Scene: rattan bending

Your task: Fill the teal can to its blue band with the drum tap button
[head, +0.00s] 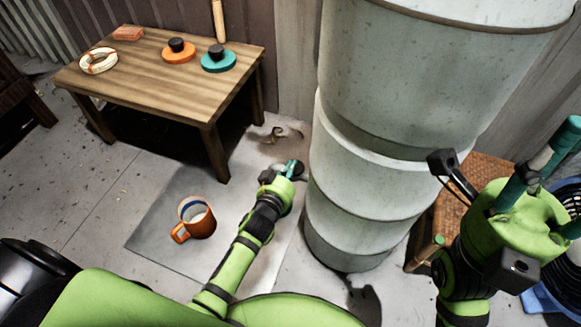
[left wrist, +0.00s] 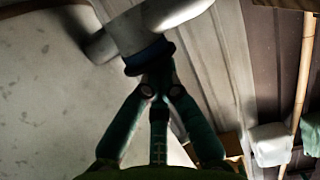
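My left gripper (head: 291,168) is beside the lower part of the big grey drum (head: 350,180). In the left wrist view its teal fingers (left wrist: 155,85) come together, tips at or against a dark blue ring (left wrist: 149,56) under a grey metal spout (left wrist: 150,25). I cannot tell whether they press anything. An orange can (head: 196,220) with a handle stands upright on the floor mat, a blue band inside and whitish contents below it.
A woven stool (head: 455,195) stands right of the drum. The grey mat (head: 150,245) around the can is clear.

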